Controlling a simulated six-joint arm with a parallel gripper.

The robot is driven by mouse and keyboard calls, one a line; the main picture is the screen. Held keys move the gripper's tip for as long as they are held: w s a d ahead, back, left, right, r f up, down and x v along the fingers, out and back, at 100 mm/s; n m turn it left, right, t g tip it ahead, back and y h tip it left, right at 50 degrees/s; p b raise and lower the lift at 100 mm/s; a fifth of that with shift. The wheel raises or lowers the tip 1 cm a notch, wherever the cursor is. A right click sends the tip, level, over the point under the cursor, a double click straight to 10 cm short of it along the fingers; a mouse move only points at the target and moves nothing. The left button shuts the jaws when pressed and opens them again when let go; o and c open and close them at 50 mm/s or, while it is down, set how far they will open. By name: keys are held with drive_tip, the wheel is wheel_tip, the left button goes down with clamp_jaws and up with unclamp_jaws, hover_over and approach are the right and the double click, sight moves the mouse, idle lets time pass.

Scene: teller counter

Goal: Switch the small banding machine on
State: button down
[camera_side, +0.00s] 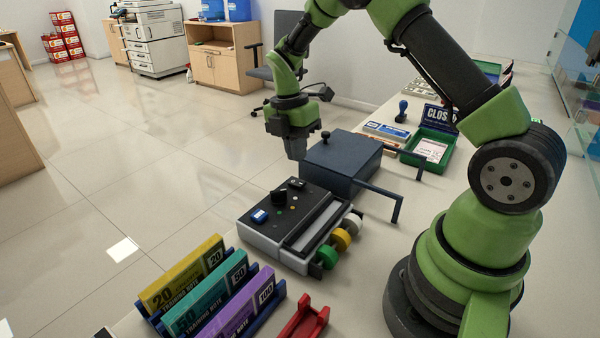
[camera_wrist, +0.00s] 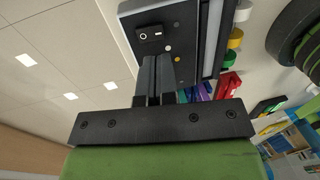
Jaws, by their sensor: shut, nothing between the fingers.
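The small banding machine (camera_side: 262,232) stands on the counter, with a black top, a light grey body, a knob, a blue button and coloured rolls at its right side. A black rocker switch (camera_side: 297,183) sits at the far end of its top. In the wrist view, the rocker switch (camera_wrist: 150,34) shows a white ring and a bar mark; I cannot tell which side is pressed. My gripper (camera_side: 296,157) points down above and beyond the switch end, apart from it. In the wrist view, my gripper (camera_wrist: 159,60) has its fingers together and empty, appearing just below the switch.
A dark blue lidded box (camera_side: 345,160) with a knob and a bent handle stands close behind the machine. Training note bundles (camera_side: 190,275) stand in a rack in front, beside a red holder (camera_side: 303,325). A green tray (camera_side: 430,150) and a stamp (camera_side: 402,112) lie farther back.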

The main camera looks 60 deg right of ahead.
sight(296, 182)
drive_tip(key=shift+s+f, duration=0.25)
drive_tip(key=shift+f, duration=1.1)
drive_tip(key=shift+s+f, duration=0.2)
drive_tip(key=shift+f, duration=1.15)
drive_tip(key=shift+s+f, duration=0.1)
drive_tip(key=shift+f, duration=0.15)
drive_tip(key=shift+w+r, duration=0.15)
drive_tip(key=shift+w, duration=0.65)
wheel_tip(296, 182, up, 14)
drive_tip(key=w, duration=0.2)
